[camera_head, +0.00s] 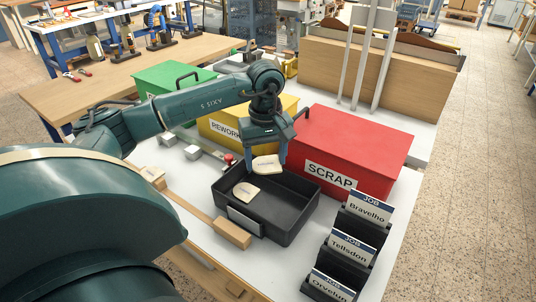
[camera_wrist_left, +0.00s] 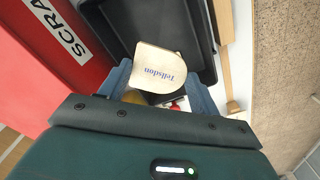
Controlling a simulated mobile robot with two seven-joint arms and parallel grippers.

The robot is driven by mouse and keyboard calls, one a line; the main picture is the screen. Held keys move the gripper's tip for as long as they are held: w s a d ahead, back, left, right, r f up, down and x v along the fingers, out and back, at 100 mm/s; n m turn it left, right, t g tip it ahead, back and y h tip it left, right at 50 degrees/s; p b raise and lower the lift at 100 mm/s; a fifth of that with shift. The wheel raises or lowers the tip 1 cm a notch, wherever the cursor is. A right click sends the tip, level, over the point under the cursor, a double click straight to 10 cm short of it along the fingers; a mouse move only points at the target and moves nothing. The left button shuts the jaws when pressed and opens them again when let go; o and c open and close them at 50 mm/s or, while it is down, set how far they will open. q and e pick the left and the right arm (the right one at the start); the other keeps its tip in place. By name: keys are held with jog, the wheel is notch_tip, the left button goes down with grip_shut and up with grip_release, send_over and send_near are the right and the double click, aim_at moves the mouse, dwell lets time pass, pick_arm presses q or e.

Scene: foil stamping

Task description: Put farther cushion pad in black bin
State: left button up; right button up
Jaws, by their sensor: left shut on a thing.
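My left gripper (camera_head: 266,152) is shut on a cream cushion pad (camera_head: 266,164) and holds it above the black bin (camera_head: 285,232). In the left wrist view this pad (camera_wrist_left: 160,66) sits between the two fingers (camera_wrist_left: 158,84) and bears the word "Tellsdon". A second cream pad (camera_head: 246,191) shows within the black bin, near its left side; its print is too small to read. The bin's wall also shows in the left wrist view (camera_wrist_left: 206,40). My right gripper is not in view.
A red SCRAP box (camera_head: 365,140) stands right behind the bin, with yellow REWORK (camera_head: 222,128) and green (camera_head: 160,78) boxes farther left. Black holders with job cards (camera_head: 352,247) stand at the right. A wooden block (camera_head: 232,233) lies by the bin's front left.

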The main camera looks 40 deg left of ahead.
pick_arm(q)
jog(key=shift+f+b, duration=0.3)
jog(key=shift+b, duration=0.05)
jog(key=b, duration=0.9)
send_over(267, 204)
notch_tip(267, 204, down, 11)
jog(key=shift+s+r, duration=0.1)
jog(key=shift+f, duration=0.35)
jog(key=shift+f+b, duration=0.45)
jog(key=shift+f, duration=0.1)
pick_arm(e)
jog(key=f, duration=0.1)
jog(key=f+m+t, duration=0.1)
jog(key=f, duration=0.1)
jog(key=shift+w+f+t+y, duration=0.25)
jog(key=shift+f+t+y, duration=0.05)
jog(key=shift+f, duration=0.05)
pick_arm(q)
jog(key=o, duration=1)
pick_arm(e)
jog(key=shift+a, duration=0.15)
